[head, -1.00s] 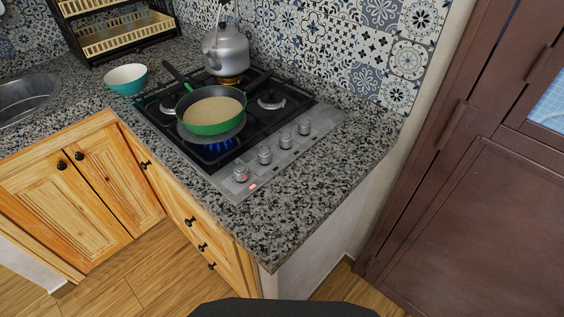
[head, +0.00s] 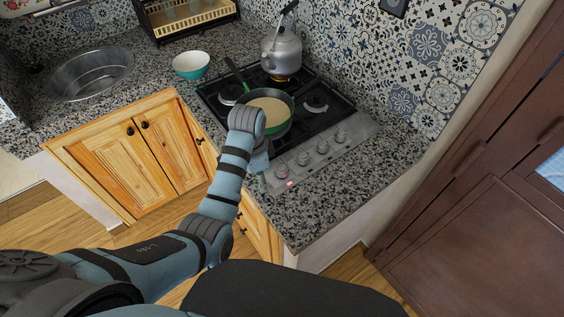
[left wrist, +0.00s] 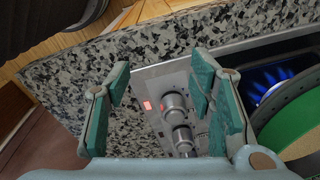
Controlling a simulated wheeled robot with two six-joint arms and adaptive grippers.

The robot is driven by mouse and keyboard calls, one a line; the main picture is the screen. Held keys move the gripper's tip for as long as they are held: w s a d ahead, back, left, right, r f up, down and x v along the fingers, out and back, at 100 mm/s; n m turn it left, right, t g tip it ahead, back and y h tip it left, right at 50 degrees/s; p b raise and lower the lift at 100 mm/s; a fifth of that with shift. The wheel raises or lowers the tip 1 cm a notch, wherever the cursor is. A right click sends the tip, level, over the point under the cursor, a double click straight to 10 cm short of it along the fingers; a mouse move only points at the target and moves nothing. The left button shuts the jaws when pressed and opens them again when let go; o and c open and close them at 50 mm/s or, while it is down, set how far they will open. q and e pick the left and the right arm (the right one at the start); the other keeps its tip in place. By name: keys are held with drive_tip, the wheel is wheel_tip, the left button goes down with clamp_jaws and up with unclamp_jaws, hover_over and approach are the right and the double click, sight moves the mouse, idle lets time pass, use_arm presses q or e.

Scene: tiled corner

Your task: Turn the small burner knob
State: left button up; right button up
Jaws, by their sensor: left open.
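A row of several silver knobs (head: 303,158) runs along the front right strip of the black gas cooktop (head: 318,120). I cannot tell which knob belongs to the small burner. My left gripper (head: 259,163) is over the cooktop's front edge, beside the nearest knob (head: 281,170), and partly hidden by my wrist. In the left wrist view my left gripper (left wrist: 162,80) is open and empty. The end knob (left wrist: 174,104) and a second knob (left wrist: 182,138) show between and below its fingers, apart from them. A red light glows beside the end knob. My right gripper is not in view.
A green pan (head: 282,128) stands on the front burner; the left wrist view shows a blue flame (left wrist: 268,77) beside it. A kettle (head: 282,55) stands behind. A bowl (head: 191,65) and sink (head: 90,73) are left. Granite counter (head: 362,170) right of the knobs is clear.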

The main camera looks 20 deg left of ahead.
sight(282, 167)
use_arm(q)
drive_tip(key=w+d+r+m+g, duration=0.1)
drive_tip(key=w+d+r+m, duration=0.15)
drive_tip(key=r, duration=0.35)
drive_tip(key=w+d+r+m, duration=0.2)
drive_tip(key=w+r+m, duration=0.2)
drive_tip(key=r, duration=0.1)
drive_tip(key=f+b, duration=0.1)
drive_tip(key=f, duration=0.3)
drive_tip(key=f+b, duration=0.1)
drive_tip(key=f, duration=0.4)
drive_tip(key=f+b, duration=0.1)
drive_tip(key=f, duration=0.3)
drive_tip(key=shift+s+d+f+b, duration=0.2)
drive_tip(key=shift+s+f+b, duration=0.05)
drive_tip(key=shift+f+b, duration=0.15)
drive_tip(key=shift+r, duration=0.1)
drive_tip(key=c, duration=1.2)
